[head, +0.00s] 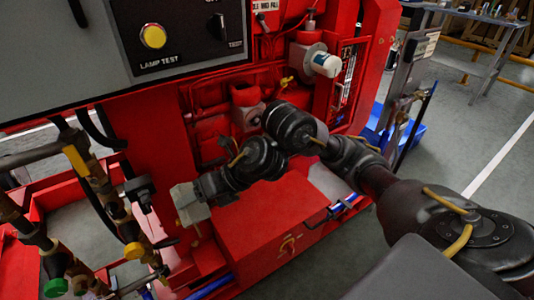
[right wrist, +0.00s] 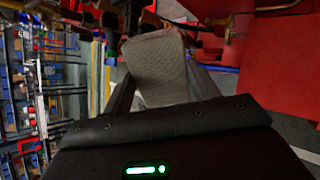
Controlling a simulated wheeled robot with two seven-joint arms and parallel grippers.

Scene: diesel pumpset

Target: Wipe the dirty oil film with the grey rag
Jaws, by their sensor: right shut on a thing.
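My right gripper (head: 205,193) reaches in from the right, low in front of the red pumpset (head: 270,215). It is shut on the grey rag (head: 188,204), which shows as a small pale block at its tip. In the right wrist view the rag (right wrist: 157,62) is a grey woven pad between the dark fingers, sticking out ahead of them. I cannot make out the dirty oil film in either view. A paler patch (head: 326,183) lies on the red base, but I cannot tell what it is. My left gripper is not in view.
Pipes with brass fittings (head: 90,195) stand close at the left of the rag. A blue bin (head: 385,130) and a workbench (head: 470,25) stand to the right, with open floor between.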

